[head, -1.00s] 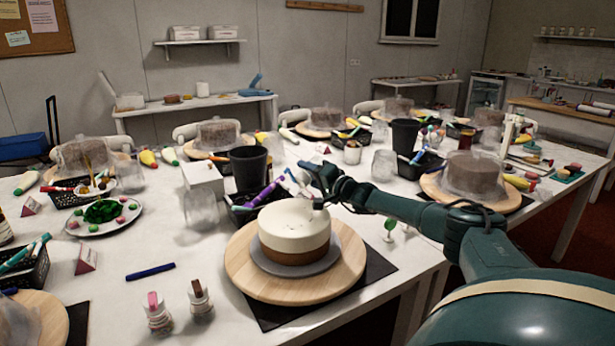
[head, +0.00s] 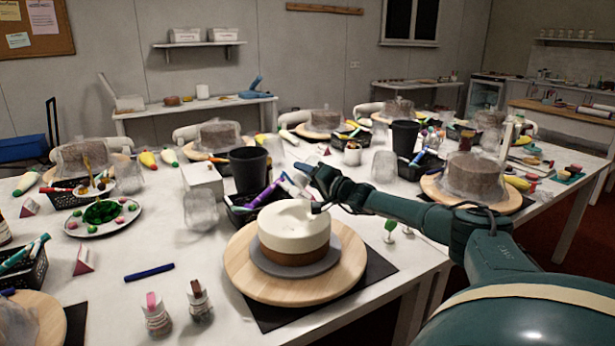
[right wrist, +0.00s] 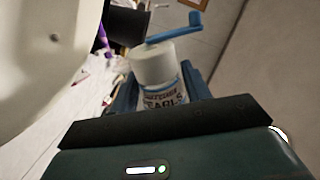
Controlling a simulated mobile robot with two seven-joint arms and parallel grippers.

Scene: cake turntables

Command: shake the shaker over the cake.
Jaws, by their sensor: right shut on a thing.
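The cake (head: 292,235) has a white upper part and a brown lower part. It sits on a grey disc on the round wooden turntable (head: 240,272). My right gripper (head: 316,189) is just behind and above the right side of the cake. In the right wrist view it is shut on the shaker (right wrist: 158,68), a labelled jar with a white lid, tilted in the picture. The shaker is hard to make out in the head view. The white side of the cake (right wrist: 38,50) fills the left of the right wrist view. My left gripper is not in view.
A dark mat (head: 375,272) lies under the turntable. Two small jars (head: 155,314) stand at the front left, and a blue pen (head: 150,272) lies behind them. A black cup (head: 249,168) and a clear container (head: 201,208) stand behind the cake. Bare white table lies left of the turntable.

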